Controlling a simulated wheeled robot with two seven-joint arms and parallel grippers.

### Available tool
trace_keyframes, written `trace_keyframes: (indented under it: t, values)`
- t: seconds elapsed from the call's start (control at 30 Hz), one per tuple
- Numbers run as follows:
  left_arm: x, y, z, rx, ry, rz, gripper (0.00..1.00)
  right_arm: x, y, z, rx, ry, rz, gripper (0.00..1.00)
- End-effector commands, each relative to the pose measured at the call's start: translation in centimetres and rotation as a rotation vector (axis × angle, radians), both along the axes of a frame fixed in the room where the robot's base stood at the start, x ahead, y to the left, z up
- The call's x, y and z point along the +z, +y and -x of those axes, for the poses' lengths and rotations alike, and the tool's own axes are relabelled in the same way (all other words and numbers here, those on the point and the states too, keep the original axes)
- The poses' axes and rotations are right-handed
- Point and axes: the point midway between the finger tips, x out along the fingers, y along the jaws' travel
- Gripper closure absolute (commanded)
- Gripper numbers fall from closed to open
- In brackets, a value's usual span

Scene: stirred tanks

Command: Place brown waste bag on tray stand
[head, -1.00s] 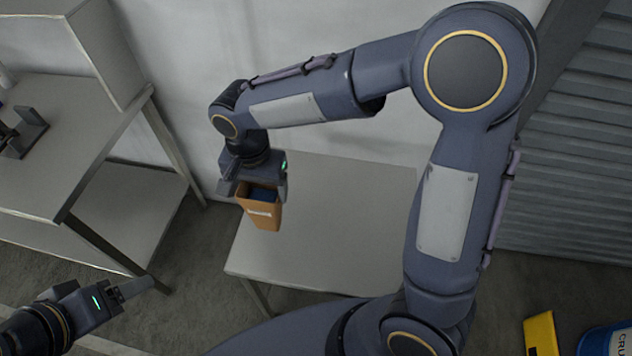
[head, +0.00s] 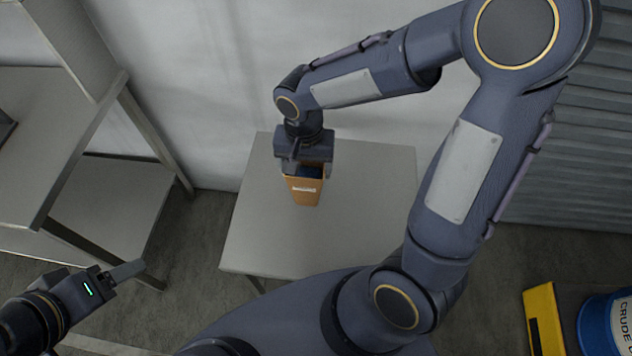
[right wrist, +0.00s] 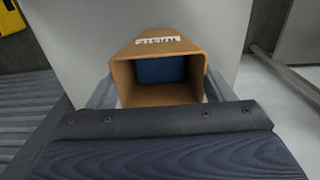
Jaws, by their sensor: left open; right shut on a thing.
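The brown waste bag (head: 305,191) is an upright, open-topped brown container with a white label and something dark blue inside. My right gripper (head: 304,168) is shut on its upper part from above. In the right wrist view the bag (right wrist: 158,58) sits between the two fingers, its open mouth facing the camera. The tray stand (head: 365,215) is a pale grey table by the wall, and the bag is over its left-middle part. I cannot tell whether the bag's base touches the top. My left gripper (head: 125,271) is open and empty at the lower left, away from the stand.
A grey shelved bench (head: 100,205) stands at the left. A blue drum (head: 600,325) and a yellow object (head: 543,318) are at the lower right. The stand's top is otherwise bare where visible; my right arm hides its right side.

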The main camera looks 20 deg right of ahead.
Motion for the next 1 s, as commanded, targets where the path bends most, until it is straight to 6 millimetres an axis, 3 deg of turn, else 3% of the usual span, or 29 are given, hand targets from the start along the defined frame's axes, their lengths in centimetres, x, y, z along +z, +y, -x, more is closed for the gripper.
trace_keyframes:
  t: [0.03, 0.33, 0.53, 0.93, 0.97, 1.0]
  values:
    - [-0.8, 0.0, 0.0, 0.000, 0.000, 0.000, 0.34, -1.1, -0.6, 0.2, -0.004, 0.001, 0.000, 0.57]
    - [-1.8, 0.0, 0.0, 0.000, -0.001, 0.000, 0.34, -2.8, -2.1, 0.5, -0.002, 0.001, 0.000, 0.57]
    - [-4.2, 0.0, 0.0, 0.000, 0.000, 0.000, 0.34, -5.9, -2.2, 0.5, 0.001, 0.000, 0.000, 0.57]
    - [-4.4, 0.0, 0.0, 0.000, -0.001, 0.000, 0.34, -6.1, -2.2, 0.5, 0.000, -0.001, -0.001, 0.57]
    - [-4.4, 0.0, 0.0, 0.000, -0.001, 0.000, 0.34, -6.1, -2.2, 0.5, 0.001, -0.001, -0.001, 0.24]
    - [-4.3, 0.0, 0.0, 0.000, -0.001, 0.000, 0.34, -6.0, -2.2, 0.5, 0.000, -0.001, -0.001, 0.19]
